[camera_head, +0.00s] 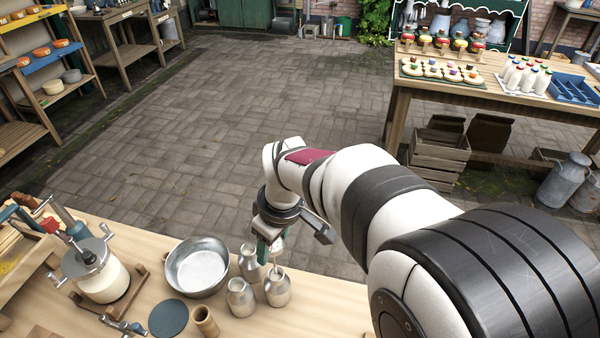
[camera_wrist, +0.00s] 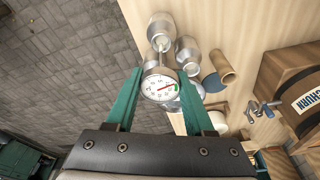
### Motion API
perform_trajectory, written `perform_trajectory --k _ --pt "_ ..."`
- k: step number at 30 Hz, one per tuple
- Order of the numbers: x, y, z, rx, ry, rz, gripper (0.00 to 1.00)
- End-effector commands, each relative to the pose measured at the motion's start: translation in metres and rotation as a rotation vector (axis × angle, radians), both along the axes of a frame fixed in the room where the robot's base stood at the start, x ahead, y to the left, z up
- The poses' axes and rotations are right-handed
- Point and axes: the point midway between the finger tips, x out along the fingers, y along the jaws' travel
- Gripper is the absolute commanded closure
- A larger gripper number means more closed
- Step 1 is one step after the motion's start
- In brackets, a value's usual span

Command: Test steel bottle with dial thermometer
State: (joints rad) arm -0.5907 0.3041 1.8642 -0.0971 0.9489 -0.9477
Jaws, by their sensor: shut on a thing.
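My gripper (camera_head: 266,250) has green fingers and is low over the front table, among the steel bottles. In the wrist view my gripper (camera_wrist: 160,96) is shut on the dial thermometer (camera_wrist: 160,88), a round white face with a red needle and a green band. Its stem points away from the wrist, toward the mouth of one steel bottle (camera_wrist: 161,24); I cannot tell whether the tip is inside. A second steel bottle (camera_wrist: 188,52) stands beside it. In the head view, steel bottles stand upright at the front left (camera_head: 240,299), right (camera_head: 277,290) and behind (camera_head: 249,267).
A steel basin (camera_head: 198,270) stands left of the bottles. A wooden cup (camera_head: 206,322) and a dark round disc (camera_head: 169,318) lie nearer the front. The table's far edge is close behind the bottles.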

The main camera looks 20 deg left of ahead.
Motion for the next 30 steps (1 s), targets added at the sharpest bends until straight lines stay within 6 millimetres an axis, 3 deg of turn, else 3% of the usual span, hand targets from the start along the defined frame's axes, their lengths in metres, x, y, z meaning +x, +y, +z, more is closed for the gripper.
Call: perform_trajectory --k 30 --pt "0.0 0.0 -0.023 -0.001 0.001 -0.001 0.84"
